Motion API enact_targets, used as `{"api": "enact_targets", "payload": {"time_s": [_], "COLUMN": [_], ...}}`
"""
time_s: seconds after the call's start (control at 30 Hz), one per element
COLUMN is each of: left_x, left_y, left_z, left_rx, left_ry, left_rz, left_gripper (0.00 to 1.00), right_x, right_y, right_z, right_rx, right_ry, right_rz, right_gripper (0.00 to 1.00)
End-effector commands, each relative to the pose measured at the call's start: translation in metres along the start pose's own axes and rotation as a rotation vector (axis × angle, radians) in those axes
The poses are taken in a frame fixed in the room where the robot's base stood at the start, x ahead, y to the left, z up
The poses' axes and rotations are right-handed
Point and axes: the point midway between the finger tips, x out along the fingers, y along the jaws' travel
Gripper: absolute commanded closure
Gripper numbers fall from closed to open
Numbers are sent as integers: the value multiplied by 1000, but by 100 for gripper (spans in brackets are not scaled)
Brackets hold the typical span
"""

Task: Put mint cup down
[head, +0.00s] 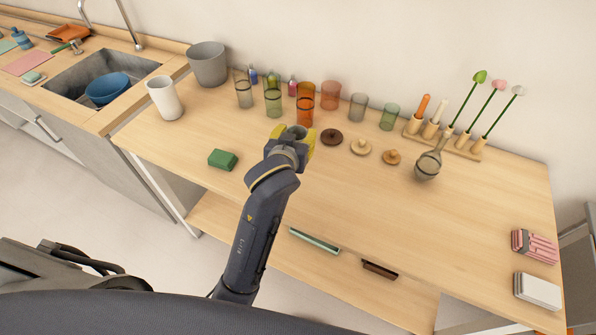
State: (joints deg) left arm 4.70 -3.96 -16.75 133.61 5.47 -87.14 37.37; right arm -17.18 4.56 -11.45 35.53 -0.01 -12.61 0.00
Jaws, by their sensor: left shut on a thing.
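My left gripper (291,138) is above the middle of the wooden counter, its yellow fingertips shut on a small cup (295,131). I take this as the mint cup; only a dull grey-green rim shows between the fingers, and the rest is hidden by the gripper. I cannot tell whether its base touches the counter. Two other green see-through cups stand behind: a taller one (272,103) to the left and a shorter one (389,117) to the right. My right gripper is not in view.
An orange cup (305,105) stands close behind the gripper. Round lids (361,146) lie to its right, with a strainer (428,164) beyond. A green block (222,159) lies to the left. The counter's front right middle (420,215) is clear.

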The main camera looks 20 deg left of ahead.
Motion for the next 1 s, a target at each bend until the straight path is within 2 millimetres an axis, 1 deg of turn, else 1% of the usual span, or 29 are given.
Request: {"api": "enact_targets", "payload": {"time_s": [0.03, 0.1, 0.27, 0.5, 0.7, 1.0], "left_x": [-4, -7, -9, 0, 7, 8], "left_y": [4, 5, 6, 6, 6, 6], "left_z": [5, 8, 13, 38, 53, 57], "left_rx": [-5, -4, -1, 4, 1, -1], "left_ry": [-1, 1, 1, -1, 2, 2], "left_rz": [-3, -9, -19, -23, -22, -21], "left_gripper": [82, 82, 82, 82, 82, 82], "right_x": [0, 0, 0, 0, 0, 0], "right_y": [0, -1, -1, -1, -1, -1], "right_z": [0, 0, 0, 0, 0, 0], "right_rx": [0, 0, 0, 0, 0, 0], "right_ry": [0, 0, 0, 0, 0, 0], "right_rz": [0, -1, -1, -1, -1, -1], "right_gripper": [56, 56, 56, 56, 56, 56]}}
